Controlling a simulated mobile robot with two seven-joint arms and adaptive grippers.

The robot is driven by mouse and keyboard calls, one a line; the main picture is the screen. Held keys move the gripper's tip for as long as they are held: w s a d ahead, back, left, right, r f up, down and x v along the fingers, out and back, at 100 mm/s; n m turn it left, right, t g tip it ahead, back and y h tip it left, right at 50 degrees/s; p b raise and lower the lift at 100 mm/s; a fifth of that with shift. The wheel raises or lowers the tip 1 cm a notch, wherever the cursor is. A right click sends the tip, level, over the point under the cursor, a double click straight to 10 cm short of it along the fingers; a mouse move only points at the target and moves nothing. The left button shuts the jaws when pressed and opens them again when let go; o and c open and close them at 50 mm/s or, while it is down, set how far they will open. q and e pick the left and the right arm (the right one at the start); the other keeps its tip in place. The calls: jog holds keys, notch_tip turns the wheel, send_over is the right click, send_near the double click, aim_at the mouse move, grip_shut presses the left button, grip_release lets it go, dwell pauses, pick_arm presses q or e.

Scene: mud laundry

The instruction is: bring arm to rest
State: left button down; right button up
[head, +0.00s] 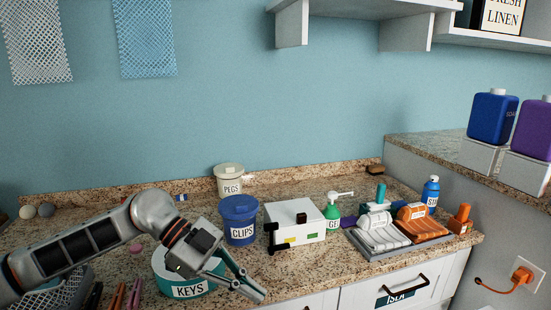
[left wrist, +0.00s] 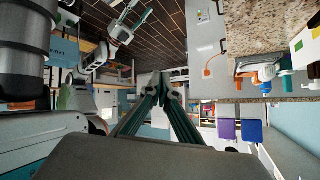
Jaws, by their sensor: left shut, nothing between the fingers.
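My left arm comes in from the left in the head view, over the front of the granite counter (head: 300,262). My left gripper (head: 257,289) points down and to the right at the counter's front edge, in front of the teal KEYS tub (head: 192,288) and partly over it in the picture. Its fingers are together and hold nothing. The left wrist view shows the closed fingertips (left wrist: 162,78) with nothing between them. What looks like my right gripper (left wrist: 126,30) is small near the top of that view; its jaw state is unclear.
A blue CLIPS tub (head: 239,222), a PEGS jar (head: 229,180), a white box (head: 295,222) and a grey tray (head: 428,238) with bottles and rolled cloths stand on the counter. Pens and pegs lie at the lower left. Drawers (head: 400,290) are below the counter's edge.

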pick_arm(q)
jog(key=s+d+r+h, duration=0.2)
jog(key=s+d+h, duration=0.2)
jog(key=d+h, duration=0.45)
jog(key=w+a+f+n+t+y, duration=0.35)
jog(key=a+f+n+t, duration=0.25)
jog(key=f+n+t, duration=0.3)
jog(key=w+a+f+n+t+y, duration=0.2)
jog(key=a+f+n+t+y, duration=0.4)
jog(key=t, duration=0.4)
jog(key=s+a+f+n+g+y, duration=0.1)
jog(key=s+a+f+y, duration=0.1)
jog(key=s+a+f, duration=0.2)
jog(key=s+a+f+n+g+y, duration=0.1)
jog(key=s+a+f, duration=0.3)
jog(key=f, duration=0.7)
jog(key=s+a+f+n+g+y, duration=0.2)
jog(key=s+a+f+g+y, duration=0.1)
jog(key=s+f, duration=0.5)
jog(key=shift+a+f+y, duration=0.25)
jog(key=shift+a+y, duration=0.15)
jog(key=shift+a, duration=0.15)
pick_arm(e)
jog(key=shift+s+f, duration=0.15)
jog(key=shift+f, duration=0.1)
jog(key=shift+r, duration=0.1)
